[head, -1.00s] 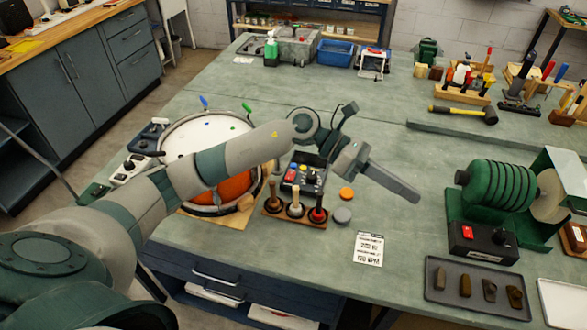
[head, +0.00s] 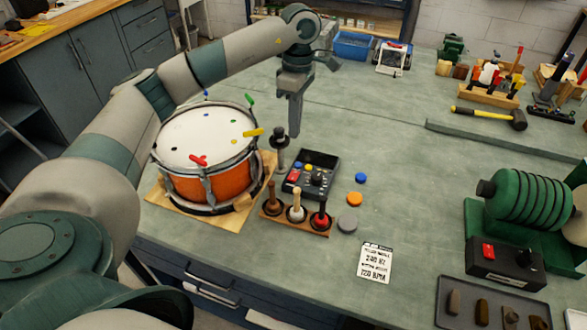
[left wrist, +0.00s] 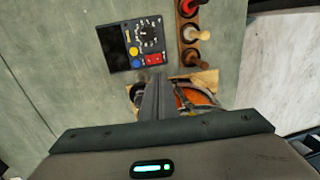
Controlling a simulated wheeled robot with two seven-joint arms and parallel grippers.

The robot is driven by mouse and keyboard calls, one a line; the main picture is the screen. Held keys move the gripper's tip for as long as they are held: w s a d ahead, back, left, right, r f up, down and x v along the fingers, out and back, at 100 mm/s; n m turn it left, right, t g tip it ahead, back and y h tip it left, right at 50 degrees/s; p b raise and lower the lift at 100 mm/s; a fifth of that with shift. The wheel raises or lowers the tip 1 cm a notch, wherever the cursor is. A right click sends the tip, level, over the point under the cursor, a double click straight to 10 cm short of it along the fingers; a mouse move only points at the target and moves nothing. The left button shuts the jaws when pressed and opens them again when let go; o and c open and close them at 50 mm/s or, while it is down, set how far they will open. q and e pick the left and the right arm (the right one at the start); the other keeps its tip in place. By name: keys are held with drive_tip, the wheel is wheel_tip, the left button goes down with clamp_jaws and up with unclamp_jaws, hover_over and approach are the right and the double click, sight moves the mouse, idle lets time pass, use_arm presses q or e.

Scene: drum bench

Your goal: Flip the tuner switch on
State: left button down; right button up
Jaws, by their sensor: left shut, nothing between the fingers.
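The black control box with a dial, dark screen and coloured buttons (head: 318,166) looks like the tuner; it lies on the bench right of the drum. It also shows in the left wrist view (left wrist: 120,48). Its red rocker switch (head: 294,176) is at the box's left front; the left wrist view shows the switch (left wrist: 155,59) just beyond my fingers. I cannot tell which way it is set. My left gripper (head: 294,133) is shut and empty, pointing down above and behind the box, apart from it. My fingers (left wrist: 153,85) are together in the wrist view. My right gripper is out of view.
The orange drum (head: 207,187) stands left of the box, with a dark upright post (head: 280,150) between. A rack of wooden-handled tools (head: 296,214) is in front. Blue, orange and grey discs lie right. A printed card (head: 376,262) lies front right.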

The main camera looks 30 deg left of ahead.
use_arm(q)
drive_tip(key=p, duration=0.6)
approach(292, 179)
drive_tip(key=f, duration=0.5)
drive_tip(key=shift+s+d+f, duration=0.1)
drive_tip(key=shift+s+f, duration=0.05)
drive_tip(key=shift+s, duration=0.2)
drive_tip(key=shift+f, duration=0.55)
drive_tip(key=shift+s+f+b, duration=0.15)
drive_tip(key=shift+f+b, duration=0.25)
drive_tip(key=shift+b, duration=0.3)
drive_tip(key=shift+r+p, duration=0.25)
drive_tip(key=shift+p, duration=0.05)
